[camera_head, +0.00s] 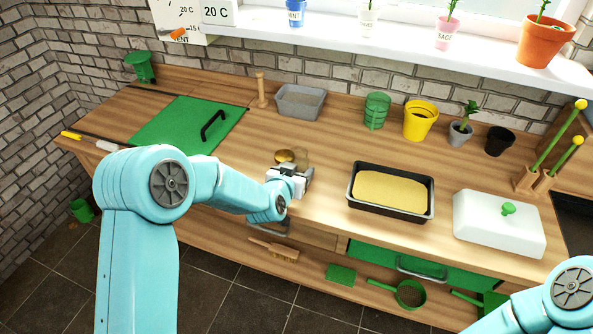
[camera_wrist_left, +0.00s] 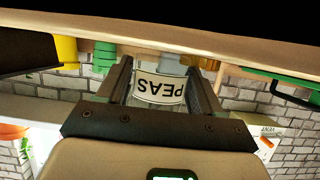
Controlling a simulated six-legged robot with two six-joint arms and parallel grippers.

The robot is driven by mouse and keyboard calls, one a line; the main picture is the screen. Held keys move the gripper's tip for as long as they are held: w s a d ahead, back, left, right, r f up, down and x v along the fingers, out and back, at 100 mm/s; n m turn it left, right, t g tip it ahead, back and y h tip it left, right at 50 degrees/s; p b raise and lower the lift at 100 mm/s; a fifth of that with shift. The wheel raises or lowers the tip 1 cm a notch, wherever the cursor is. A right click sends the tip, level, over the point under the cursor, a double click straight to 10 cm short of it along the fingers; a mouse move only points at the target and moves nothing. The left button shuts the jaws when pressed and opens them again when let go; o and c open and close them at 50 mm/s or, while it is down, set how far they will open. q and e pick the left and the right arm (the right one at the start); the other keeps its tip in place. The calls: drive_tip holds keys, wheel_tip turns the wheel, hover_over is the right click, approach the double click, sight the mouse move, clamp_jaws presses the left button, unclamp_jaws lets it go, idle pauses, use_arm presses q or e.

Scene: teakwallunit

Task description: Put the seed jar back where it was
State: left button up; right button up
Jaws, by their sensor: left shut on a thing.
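The seed jar shows in the left wrist view as a clear jar with a white "PEAS" label (camera_wrist_left: 160,88), upside down in that picture and between the fingers. My right gripper is out of view.
A black tray of sand (camera_head: 350,196) lies right of the gripper, with a white lidded box (camera_head: 500,225) beyond. Behind stand a grey tub (camera_head: 300,103), green pot (camera_head: 376,111) and yellow pot (camera_head: 419,121). A green lid (camera_head: 165,125) lies left.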

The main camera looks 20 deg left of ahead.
use_arm(q)
drive_tip(key=shift+f+b, duration=0.2)
drive_tip(key=shift+b, duration=0.1)
drive_tip(key=o, duration=1.2)
drive_tip(key=shift+s+r+p, duration=0.15)
drive_tip(key=shift+r+p, duration=0.15)
drive_tip(key=shift+p, duration=0.05)
drive_tip(key=b+v, duration=0.1)
drive_tip(key=v, duration=1)
drive_tip(key=shift+s+r+b, duration=0.1)
drive_tip(key=shift+s+b, duration=0.2)
drive_tip(key=shift+s, duration=0.1)
drive_tip(key=shift+w, duration=0.1)
